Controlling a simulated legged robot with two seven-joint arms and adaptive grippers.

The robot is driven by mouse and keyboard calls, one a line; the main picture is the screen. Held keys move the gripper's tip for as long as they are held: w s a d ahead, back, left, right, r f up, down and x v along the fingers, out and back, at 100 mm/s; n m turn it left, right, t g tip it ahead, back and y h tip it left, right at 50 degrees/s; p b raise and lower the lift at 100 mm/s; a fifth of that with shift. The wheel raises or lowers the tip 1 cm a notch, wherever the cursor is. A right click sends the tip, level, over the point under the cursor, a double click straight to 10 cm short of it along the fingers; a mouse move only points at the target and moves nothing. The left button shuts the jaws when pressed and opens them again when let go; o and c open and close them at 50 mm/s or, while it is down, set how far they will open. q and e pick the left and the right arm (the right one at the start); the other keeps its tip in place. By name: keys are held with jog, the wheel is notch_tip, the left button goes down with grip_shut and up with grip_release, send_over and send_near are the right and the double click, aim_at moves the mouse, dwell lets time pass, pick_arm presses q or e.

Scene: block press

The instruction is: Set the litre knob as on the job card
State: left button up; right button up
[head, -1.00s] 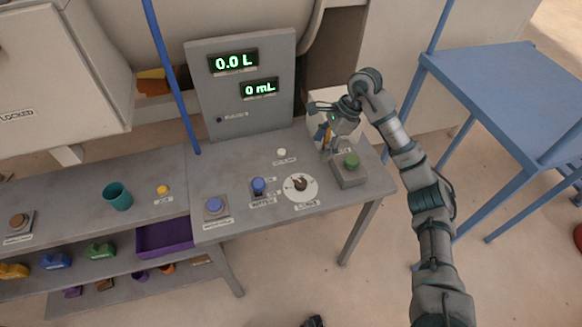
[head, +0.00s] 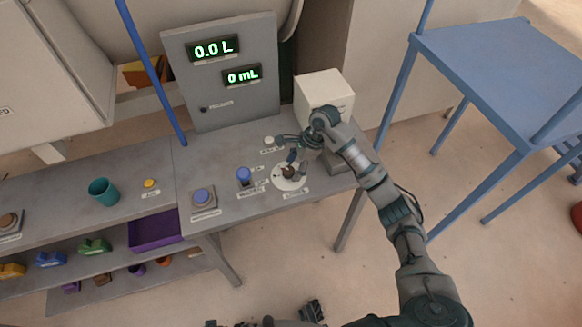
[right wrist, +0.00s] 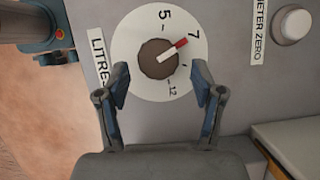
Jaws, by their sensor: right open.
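The litre knob (right wrist: 158,60) is a round brown knob on a white dial (right wrist: 130,35) labelled LITRES. Its red-and-white pointer aims close to the 7; 5 and 12 also show. In the head view the dial (head: 278,180) lies on the grey bench, partly covered by my gripper. My right gripper (right wrist: 165,86) is open, its fingers spread on the near side of the knob with no visible grip. It also shows over the dial in the head view (head: 291,158). Dark parts at the bottom edge may be my left gripper (head: 313,311); its jaws are unclear. I cannot make out a job card.
The display panel (head: 222,70) reads 0.0 L and 0 mL. Blue buttons (head: 203,197) and (head: 244,175) lie left of the dial, and the white meter zero button (right wrist: 294,24) lies beyond it. A white box (head: 323,91) stands behind my right arm.

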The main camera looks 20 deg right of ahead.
aim_at(285, 171)
jog(key=shift+d+f, duration=0.25)
jog(key=shift+f, duration=0.05)
jog(key=shift+a, duration=0.35)
jog(key=a, duration=0.2)
jog(key=shift+a+r, duration=0.25)
jog(key=shift+a, duration=0.15)
jog(key=c, duration=0.8)
jog(key=shift+a, duration=0.1)
jog(key=c, duration=0.4)
jog(key=shift+d, duration=0.2)
jog(key=shift+c, duration=0.2)
jog(key=shift+d, duration=0.35)
jog(key=shift+o, duration=0.6)
jog(key=shift+d+f, duration=0.1)
jog(key=shift+d, duration=0.35)
pick_arm(q)
jog(key=shift+s+a, duration=0.1)
jog(key=shift+a, duration=0.05)
pick_arm(e)
jog(key=shift+d, duration=0.2)
